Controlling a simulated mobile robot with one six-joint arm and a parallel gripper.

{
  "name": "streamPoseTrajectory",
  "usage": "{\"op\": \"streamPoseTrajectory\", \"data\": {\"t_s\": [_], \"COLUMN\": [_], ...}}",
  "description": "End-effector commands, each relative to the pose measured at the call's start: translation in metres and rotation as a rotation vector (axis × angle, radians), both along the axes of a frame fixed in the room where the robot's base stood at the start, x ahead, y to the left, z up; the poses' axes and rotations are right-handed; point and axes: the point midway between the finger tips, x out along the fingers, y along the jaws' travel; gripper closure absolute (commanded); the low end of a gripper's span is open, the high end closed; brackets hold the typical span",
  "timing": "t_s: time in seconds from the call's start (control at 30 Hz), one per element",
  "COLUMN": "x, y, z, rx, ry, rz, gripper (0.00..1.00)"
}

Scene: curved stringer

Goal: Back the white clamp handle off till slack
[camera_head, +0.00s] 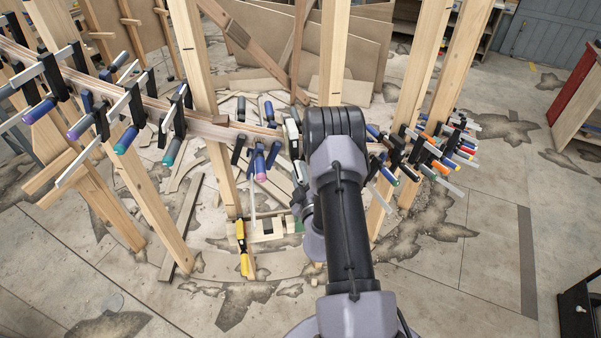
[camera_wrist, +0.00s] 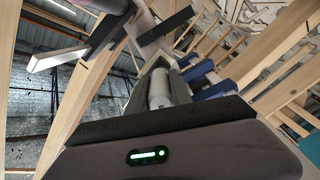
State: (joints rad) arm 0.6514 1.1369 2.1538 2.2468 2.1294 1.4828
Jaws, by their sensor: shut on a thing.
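The white clamp handle (camera_wrist: 159,92) shows in the wrist view as a pale cylinder between the dark fingers of my gripper (camera_wrist: 161,76). My gripper is shut on it, with a finger along each side. Part of the handle is hidden by the fingers and the gripper body. In the head view my arm covers most of this spot, and I cannot make out the handle's grip there. Clamp bars and the curved wooden stringer (camera_head: 165,104) run past on both sides of my arm.
Clamps with blue, purple and teal handles (camera_head: 127,139) crowd the stringer at left. More clamps with orange and blue handles (camera_head: 428,152) crowd it at right. Upright timber posts (camera_head: 193,60) stand close by.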

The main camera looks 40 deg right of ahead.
Motion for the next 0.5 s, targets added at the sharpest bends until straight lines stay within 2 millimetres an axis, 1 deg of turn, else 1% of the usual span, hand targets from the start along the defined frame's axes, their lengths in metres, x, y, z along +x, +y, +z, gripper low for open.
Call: {"op": "streamPoseTrajectory", "data": {"t_s": [0.5], "x": [-0.0003], "y": [-0.0004], "z": [0.0005], "rx": [-0.43], "ry": [0.23], "rz": [-0.001], "gripper": [1.0]}}
